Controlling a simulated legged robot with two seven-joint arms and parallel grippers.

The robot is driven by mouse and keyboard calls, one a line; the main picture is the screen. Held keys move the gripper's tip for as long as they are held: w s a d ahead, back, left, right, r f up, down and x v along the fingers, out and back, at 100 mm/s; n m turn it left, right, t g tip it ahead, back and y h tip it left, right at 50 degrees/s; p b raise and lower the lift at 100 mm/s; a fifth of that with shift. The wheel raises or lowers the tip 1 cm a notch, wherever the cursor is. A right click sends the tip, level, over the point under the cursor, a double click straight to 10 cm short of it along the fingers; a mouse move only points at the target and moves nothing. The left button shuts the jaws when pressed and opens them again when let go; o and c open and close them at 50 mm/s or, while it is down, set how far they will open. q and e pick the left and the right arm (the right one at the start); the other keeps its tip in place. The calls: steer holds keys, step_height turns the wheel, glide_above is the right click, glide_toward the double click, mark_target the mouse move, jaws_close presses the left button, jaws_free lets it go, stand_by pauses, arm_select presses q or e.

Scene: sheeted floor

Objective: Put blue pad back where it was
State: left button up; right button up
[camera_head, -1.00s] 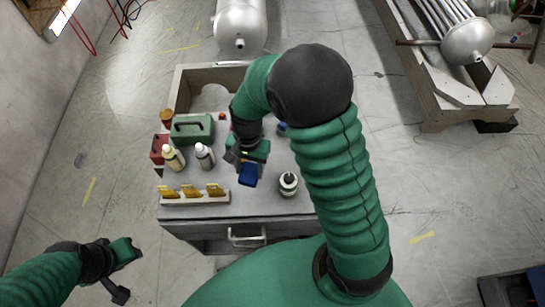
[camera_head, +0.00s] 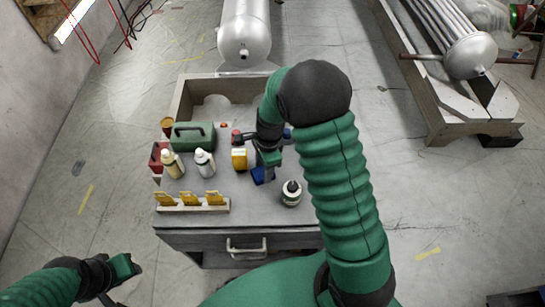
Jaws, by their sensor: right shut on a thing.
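The blue pad (camera_head: 257,176) shows as a small blue piece at the tip of my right gripper (camera_head: 266,163), above the right-middle of the grey cabinet top. The gripper is shut on it and covers part of it. I cannot tell whether the pad touches the cabinet top. My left gripper (camera_head: 121,275) hangs over the floor at the lower left, open and empty, away from the cabinet.
My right arm hides the cabinet's right side.

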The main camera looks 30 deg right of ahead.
steer(key=w+d, duration=0.1)
steer(key=d, duration=0.1)
steer(key=w+d, duration=0.3)
steer(key=d, duration=0.1)
steer(key=shift+w+d+f, duration=0.15)
steer(key=shift+d+f, duration=0.1)
steer(key=shift+f, duration=0.15)
step_height(320, 180, down, 4)
steer(key=shift+w+d+r, duration=0.1)
steer(key=shift+w+r, duration=0.05)
steer(key=shift+r, duration=0.05)
steer(key=o, duration=1.2)
